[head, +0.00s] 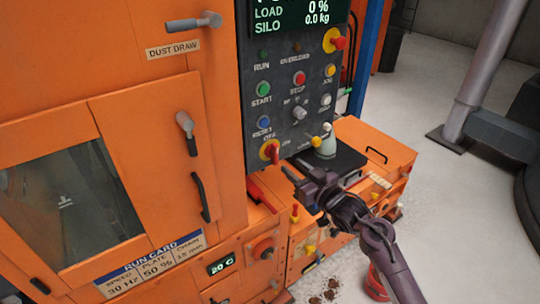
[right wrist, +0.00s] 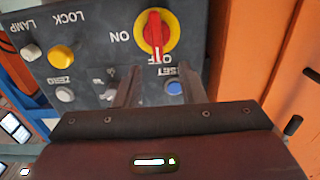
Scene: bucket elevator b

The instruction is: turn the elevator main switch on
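The main switch (head: 270,151) is a red handle on a yellow disc at the lower left of the dark control panel. In the right wrist view, which is upside down, the switch (right wrist: 155,33) shows large, its handle in line with the OFF label and the ON label off to the side. My right gripper (head: 289,178) is just below and right of the switch in the head view. In the wrist view its two fingers (right wrist: 158,72) are apart with nothing between them, short of the handle and not touching it. My left gripper is not in view.
The panel (head: 285,85) carries several buttons, a blue reset (head: 264,122) and a yellow lock knob (head: 316,141) near the switch. An emergency stop (head: 334,40) is higher up. Orange cabinet doors with handles stand at left. An orange box (head: 375,140) stands at right.

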